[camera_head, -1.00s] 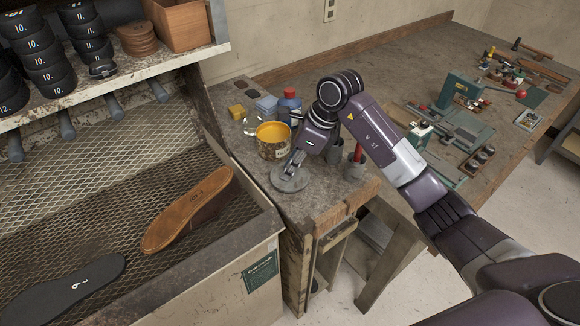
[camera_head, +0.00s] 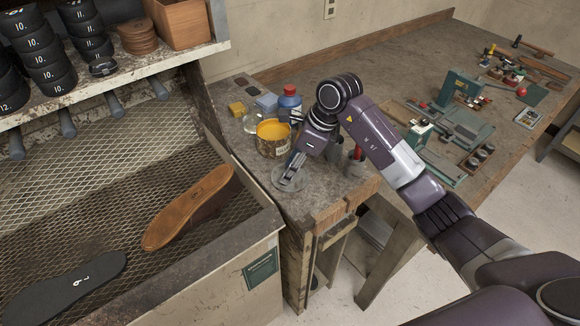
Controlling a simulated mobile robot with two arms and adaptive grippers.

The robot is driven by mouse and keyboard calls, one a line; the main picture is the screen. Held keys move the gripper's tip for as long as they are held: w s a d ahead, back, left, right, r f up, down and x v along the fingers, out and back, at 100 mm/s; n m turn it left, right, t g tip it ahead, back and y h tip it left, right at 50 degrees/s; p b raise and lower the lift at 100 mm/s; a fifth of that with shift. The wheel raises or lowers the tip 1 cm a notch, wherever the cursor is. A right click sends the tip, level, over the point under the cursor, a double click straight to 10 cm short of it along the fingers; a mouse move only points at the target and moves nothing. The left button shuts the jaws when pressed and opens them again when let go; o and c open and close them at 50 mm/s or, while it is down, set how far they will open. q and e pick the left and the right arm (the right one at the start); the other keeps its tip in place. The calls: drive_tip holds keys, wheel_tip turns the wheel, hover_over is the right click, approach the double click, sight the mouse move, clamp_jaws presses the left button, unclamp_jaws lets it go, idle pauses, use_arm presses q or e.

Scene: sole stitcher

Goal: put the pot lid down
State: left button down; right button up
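The pot lid (camera_head: 278,181) is a grey round disc at the front left of the workbench, close to the bench edge. My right gripper (camera_head: 289,176) points down onto it, with its fingers close together at the middle of the lid and appearing shut on it. The fingers hide part of the lid. The lid looks level and at or very near the bench top; I cannot tell whether it touches. The pot (camera_head: 272,146), with an open yellow top, stands just behind the lid. My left gripper is not in view.
A dark cup with a red-handled tool (camera_head: 356,160) stands right of my gripper. A mesh tray with shoe soles (camera_head: 190,207) lies left. Tools cover the bench's far right.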

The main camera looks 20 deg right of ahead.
drive_tip(key=b+v, duration=0.2)
drive_tip(key=v, duration=1)
drive_tip(key=shift+b, duration=0.35)
